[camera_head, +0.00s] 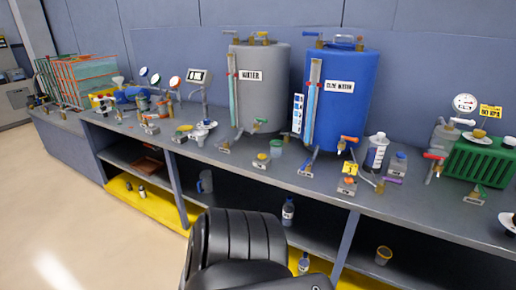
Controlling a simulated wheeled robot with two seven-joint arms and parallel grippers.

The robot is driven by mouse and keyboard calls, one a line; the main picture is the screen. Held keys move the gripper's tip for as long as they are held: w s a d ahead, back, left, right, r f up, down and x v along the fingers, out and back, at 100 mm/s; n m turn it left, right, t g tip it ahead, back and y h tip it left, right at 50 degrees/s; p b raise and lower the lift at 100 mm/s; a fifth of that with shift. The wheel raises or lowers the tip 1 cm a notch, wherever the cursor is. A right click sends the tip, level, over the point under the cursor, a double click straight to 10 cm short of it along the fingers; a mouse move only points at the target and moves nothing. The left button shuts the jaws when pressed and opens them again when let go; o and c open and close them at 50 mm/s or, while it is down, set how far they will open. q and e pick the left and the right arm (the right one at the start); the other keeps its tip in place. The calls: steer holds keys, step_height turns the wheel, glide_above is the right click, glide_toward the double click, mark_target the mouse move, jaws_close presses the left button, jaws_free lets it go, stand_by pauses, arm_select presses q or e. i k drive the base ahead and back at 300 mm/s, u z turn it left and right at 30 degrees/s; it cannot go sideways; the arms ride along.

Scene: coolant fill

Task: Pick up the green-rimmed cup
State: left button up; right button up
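A small translucent cup with a greenish rim (276,148) stands on the grey bench top, just in front of the grey tank labelled WATER (262,95). It is upright and apart from the tank's tap. It is too small to tell whether it holds anything. Another cup, with a yellowish rim (383,256), stands on the lower shelf at the right. Neither of my grippers shows in the head view.
A blue tank (345,100) stands right of the grey one. Small taps and labelled blocks line the bench's front edge. A white bottle (376,152), a green ribbed crate (482,163) and a gauge (465,103) are at the right. Open floor (70,210) lies at the left.

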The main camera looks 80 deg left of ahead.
mark_target(276, 145)
steer(key=u, duration=0.75)
steer(key=i, duration=0.65)
steer(key=u, duration=0.8)
